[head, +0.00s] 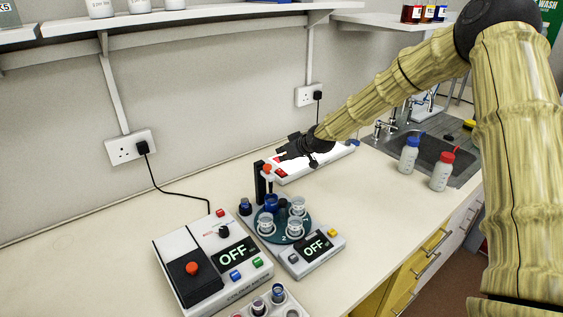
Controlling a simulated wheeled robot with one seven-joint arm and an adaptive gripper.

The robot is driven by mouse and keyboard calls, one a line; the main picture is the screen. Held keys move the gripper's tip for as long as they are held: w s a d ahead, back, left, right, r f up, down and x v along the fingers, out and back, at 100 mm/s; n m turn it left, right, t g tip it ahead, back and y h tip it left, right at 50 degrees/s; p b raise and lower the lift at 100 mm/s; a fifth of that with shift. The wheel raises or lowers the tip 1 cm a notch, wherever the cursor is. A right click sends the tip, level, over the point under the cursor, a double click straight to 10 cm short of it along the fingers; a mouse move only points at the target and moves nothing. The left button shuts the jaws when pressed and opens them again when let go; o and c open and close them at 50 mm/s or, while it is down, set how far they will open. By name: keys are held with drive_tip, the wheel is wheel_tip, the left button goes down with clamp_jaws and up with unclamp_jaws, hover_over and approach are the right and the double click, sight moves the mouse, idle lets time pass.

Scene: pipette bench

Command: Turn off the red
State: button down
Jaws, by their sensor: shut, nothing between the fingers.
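My gripper (284,156) is shut and empty, reaching in from the right. Its tips are just above the left end of a white power strip (334,158), beside a red switch (281,172) there. I cannot tell whether they touch it. The power strip lies at the back of the bench, partly hidden by my gripper. A grey-white device (176,244) at the front left has a red knob (191,268), a small red button (220,213) and a display (233,254) reading OFF.
A round carousel device (322,250) with several cups and an OFF display stands close in front of my gripper, with a dark red-topped post (260,182). Bottles with blue (409,157) and red (441,174) caps stand by the sink (432,150). The bench's middle right is clear.

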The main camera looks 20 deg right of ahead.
sight(284, 174)
drive_tip(key=shift+w+a+f+p, duration=0.1)
drive_tip(key=shift+w+f+p, duration=0.2)
drive_tip(key=shift+f, duration=0.35)
drive_tip(key=shift+w+a+f+p, duration=0.1)
drive_tip(key=shift+w+f+p, duration=0.15)
drive_tip(key=shift+f, duration=0.35)
drive_tip(key=shift+w+f+p, duration=0.15)
drive_tip(key=shift+f+p, duration=0.2)
drive_tip(key=shift+f, duration=0.8)
drive_tip(key=shift+f+b, duration=0.15)
drive_tip(key=shift+b, duration=0.15)
drive_tip(key=shift+w+f+b, duration=0.1)
drive_tip(key=shift+f+b, duration=0.1)
drive_tip(key=shift+b, duration=0.15)
drive_tip(key=shift+r, duration=0.15)
drive_tip(key=shift+s+d, duration=0.25)
drive_tip(key=shift+s, duration=0.6)
